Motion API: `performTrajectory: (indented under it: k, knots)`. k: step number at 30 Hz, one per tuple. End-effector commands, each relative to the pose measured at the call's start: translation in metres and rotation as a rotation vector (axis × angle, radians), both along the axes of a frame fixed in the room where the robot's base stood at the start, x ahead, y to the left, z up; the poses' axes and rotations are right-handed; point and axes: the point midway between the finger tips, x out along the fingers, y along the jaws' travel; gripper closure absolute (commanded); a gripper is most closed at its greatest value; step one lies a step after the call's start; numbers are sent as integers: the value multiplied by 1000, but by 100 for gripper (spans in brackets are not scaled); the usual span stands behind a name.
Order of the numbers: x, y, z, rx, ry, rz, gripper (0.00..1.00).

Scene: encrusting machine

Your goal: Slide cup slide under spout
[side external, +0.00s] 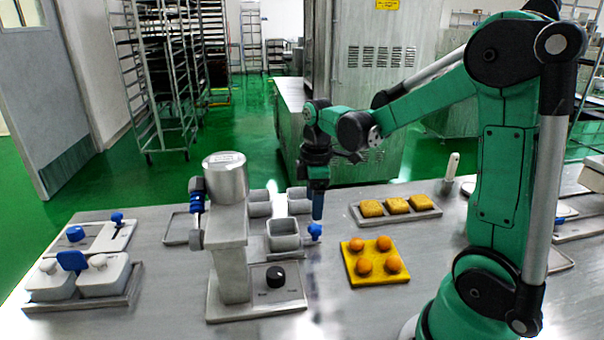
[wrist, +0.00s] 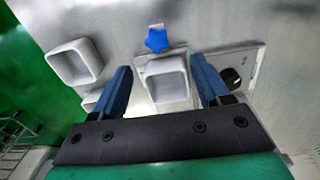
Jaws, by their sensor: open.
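The cup slide's square grey cup (side external: 283,235) sits beside the metal machine (side external: 230,230), with a blue star knob (side external: 315,231) at its right. My gripper (side external: 317,212) is open, pointing down just above the knob in the side view. In the wrist view, the blue fingers are spread on either side of the cup (wrist: 167,82), and the blue star knob (wrist: 157,40) shows beyond the fingertips. I cannot tell the height gap or any contact. The spout itself is not clearly visible.
A black dial (side external: 275,277) is on the machine base. More grey cups (side external: 259,203) stand behind. A yellow board (side external: 375,276) with several orange balls and a tray (side external: 420,212) of yellow squares lie right. Lidded containers (side external: 103,275) stand left.

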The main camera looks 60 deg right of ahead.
Motion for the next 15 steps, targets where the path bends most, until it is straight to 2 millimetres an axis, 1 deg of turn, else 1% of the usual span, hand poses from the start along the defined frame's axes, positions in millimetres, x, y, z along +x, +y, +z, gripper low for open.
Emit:
performTrajectory:
  k: [3,7,15]
  knots:
    - [0,-7,-6,10,25,36,31]
    - [0,-7,-17,12,30,45,31]
    - [1,-7,-49,12,26,45,31]
